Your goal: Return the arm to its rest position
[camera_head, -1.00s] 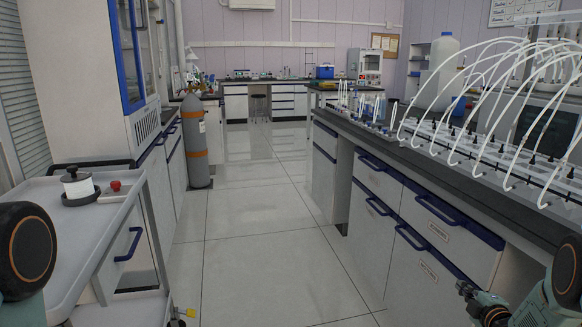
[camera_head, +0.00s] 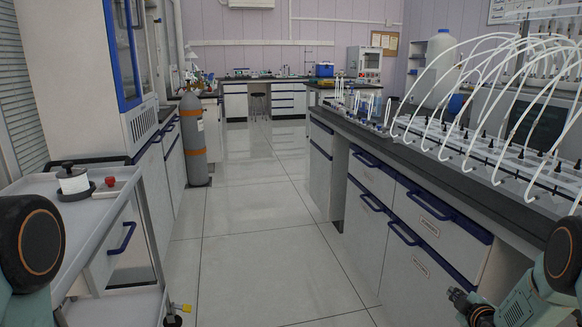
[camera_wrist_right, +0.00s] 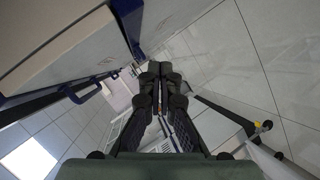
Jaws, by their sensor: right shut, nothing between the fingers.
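My right gripper (camera_head: 458,298) is low at the right edge of the head view, in front of the bench drawers and apart from them. In the right wrist view its two dark fingers (camera_wrist_right: 160,72) are together with nothing between them. My right arm shows in the lower right corner of the head view. Part of my left arm shows at the lower left, but its gripper is out of frame.
A long bench (camera_head: 462,182) with tube-fitted reactors (camera_head: 490,150) runs along the right. A grey trolley (camera_head: 108,207) stands at the left, with a gas cylinder (camera_head: 192,145) beyond it. The tiled aisle (camera_head: 250,240) between is clear.

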